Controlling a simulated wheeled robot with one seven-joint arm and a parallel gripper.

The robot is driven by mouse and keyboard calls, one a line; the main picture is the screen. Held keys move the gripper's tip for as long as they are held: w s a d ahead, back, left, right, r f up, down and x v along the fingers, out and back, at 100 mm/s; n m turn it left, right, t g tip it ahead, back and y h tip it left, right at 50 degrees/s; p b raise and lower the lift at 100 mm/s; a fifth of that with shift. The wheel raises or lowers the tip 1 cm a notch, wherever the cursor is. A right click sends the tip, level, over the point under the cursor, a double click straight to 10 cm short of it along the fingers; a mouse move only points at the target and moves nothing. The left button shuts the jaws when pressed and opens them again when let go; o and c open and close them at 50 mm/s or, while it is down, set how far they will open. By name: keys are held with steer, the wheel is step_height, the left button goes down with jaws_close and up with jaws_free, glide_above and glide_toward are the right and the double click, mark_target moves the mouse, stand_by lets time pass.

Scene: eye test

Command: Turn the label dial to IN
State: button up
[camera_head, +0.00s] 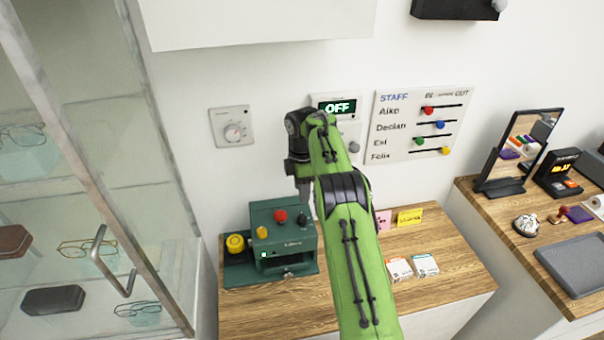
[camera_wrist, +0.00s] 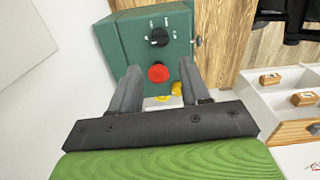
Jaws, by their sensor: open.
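A green machine (camera_head: 285,258) stands on the wooden counter below my arm. The red button (camera_wrist: 158,73) shows between my fingertips, nearer than the dial. My gripper (camera_head: 304,201) points down above the machine. In the wrist view my gripper (camera_wrist: 160,67) is open with nothing held; its fingers look apart from the dial.
A glass cabinet (camera_head: 90,200) stands left.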

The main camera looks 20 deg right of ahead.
step_height(320, 180, up, 4)
steer(key=shift+r+p, duration=0.2)
steer(key=shift+p, duration=0.4)
